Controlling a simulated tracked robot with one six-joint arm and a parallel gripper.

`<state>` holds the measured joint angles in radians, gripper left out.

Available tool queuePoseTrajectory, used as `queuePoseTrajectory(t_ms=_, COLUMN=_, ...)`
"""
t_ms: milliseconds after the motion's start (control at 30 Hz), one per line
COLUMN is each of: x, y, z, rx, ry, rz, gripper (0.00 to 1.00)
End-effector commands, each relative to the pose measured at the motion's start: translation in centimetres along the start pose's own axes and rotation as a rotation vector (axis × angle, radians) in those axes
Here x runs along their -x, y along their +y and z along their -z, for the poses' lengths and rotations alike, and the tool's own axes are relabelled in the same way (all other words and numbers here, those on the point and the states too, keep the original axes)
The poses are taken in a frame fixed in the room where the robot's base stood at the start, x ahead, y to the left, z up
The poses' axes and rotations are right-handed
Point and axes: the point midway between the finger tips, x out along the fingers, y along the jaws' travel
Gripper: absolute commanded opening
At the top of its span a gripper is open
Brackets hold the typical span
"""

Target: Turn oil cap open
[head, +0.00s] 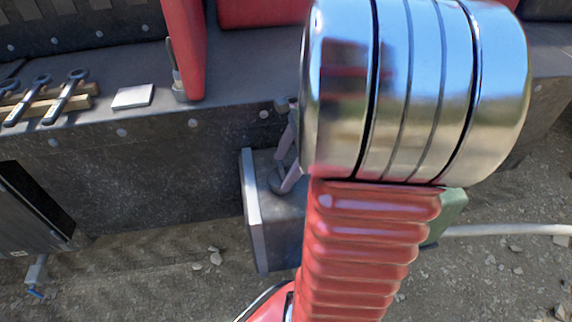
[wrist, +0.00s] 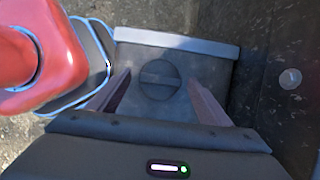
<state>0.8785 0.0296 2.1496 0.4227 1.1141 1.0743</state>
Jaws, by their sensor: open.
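The oil cap (wrist: 158,80) is a dark round disc with a raised bar across it. It sits on the top face of a grey box (wrist: 215,72) with a pale rim along one edge. In the wrist view my gripper (wrist: 159,90) is open, with one finger on each side of the cap and a gap to each. I cannot tell how high the fingertips are above the box. In the head view the grey box (head: 262,222) stands against the dark tank wall, and my gripper (head: 287,165) is partly hidden behind my arm.
Wrenches (head: 66,95) lie on a wooden rack on the ledge at left, beside a white pad (head: 133,97). A pale hose (head: 505,230) runs right from a green part (head: 447,217) behind my arm. The gravel ground (head: 150,270) is mostly clear at lower left.

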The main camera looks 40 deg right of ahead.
Motion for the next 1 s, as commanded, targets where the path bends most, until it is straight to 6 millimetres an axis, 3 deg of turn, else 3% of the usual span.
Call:
queuePoseTrajectory(t_ms=333, x=-0.36, y=0.01, z=0.01, rx=0.0, ry=0.0, rz=0.0, gripper=0.72)
queuePoseTrajectory(t_ms=900, x=-0.32, y=0.04, z=0.04, rx=0.0, ry=0.0, rz=0.0, gripper=0.32)
queuePoseTrajectory(t_ms=1000, x=-0.26, y=-0.04, z=0.18, rx=0.0, ry=0.001, rz=-0.001, gripper=0.31)
